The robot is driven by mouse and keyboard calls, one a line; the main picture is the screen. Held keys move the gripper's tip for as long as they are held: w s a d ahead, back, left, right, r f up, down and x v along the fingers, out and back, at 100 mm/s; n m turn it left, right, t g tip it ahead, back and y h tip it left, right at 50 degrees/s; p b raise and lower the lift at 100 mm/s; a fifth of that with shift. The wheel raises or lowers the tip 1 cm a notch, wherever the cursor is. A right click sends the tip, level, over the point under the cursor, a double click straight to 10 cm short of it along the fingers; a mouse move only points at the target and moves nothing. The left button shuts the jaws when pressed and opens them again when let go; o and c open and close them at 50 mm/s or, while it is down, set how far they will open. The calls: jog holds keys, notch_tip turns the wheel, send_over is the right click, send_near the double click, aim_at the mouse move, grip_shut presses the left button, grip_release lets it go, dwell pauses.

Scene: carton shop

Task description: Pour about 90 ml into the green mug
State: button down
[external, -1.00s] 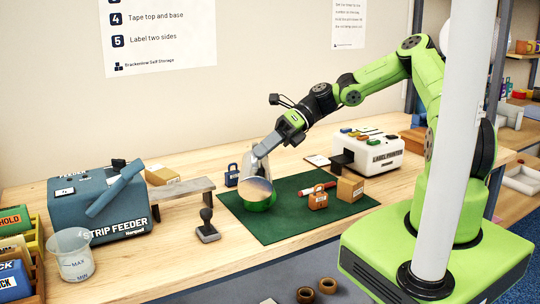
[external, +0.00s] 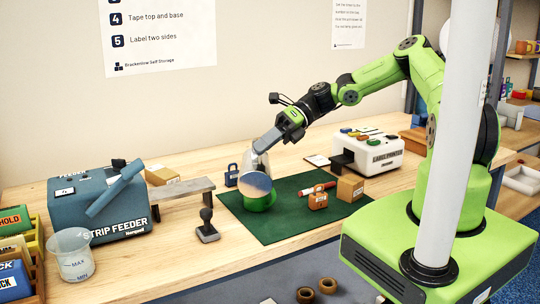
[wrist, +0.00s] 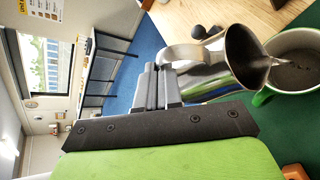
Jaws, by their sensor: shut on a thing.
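My gripper (wrist: 165,85) is shut on the handle of a shiny metal pitcher (wrist: 208,76). In the external view the gripper (external: 260,150) holds the pitcher (external: 254,183) tilted over the green mug (external: 261,203). The mug stands upright on the dark green mat and is partly hidden by the pitcher. In the wrist view the pitcher's lip is at the rim of the mug (wrist: 262,98), and a pale stream seems to run from it into the mug. Liquid shows inside the mug; its exact level is hard to tell.
A stamp (external: 207,228) stands left of the mat. A clear beaker (external: 73,256) stands at the front left.

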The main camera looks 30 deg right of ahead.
aim_at(263, 171)
jog(key=shift+w+d+r+p, duration=0.2)
jog(key=shift+w+p, duration=0.1)
jog(key=shift+p, duration=0.2)
jog(key=shift+s+a+f+b, duration=0.1)
jog(key=shift+s+f+b, duration=0.1)
jog(key=shift+b, duration=0.25)
jog(key=s+b, duration=0.1)
jog(key=b, duration=0.1)
jog(key=a+f+b, duration=0.1)
jog(key=b, duration=0.1)
jog(key=shift+s+f+n+t+h, duration=0.3)
jog(key=shift+s, duration=0.05)
jog(key=shift+s+a+f+n+t+h+p, duration=0.1)
jog(key=shift+s+a+n+t+h+p, duration=0.55)
jog(key=shift+s, duration=0.3)
jog(key=shift+s+a+t, duration=0.15)
jog(key=shift+t, duration=0.1)
jog(key=shift+s+a+f+n+t+h, duration=0.2)
jog(key=shift+f+n+t+h, duration=0.15)
jog(key=shift+f+h, duration=0.15)
jog(key=shift+d, duration=0.1)
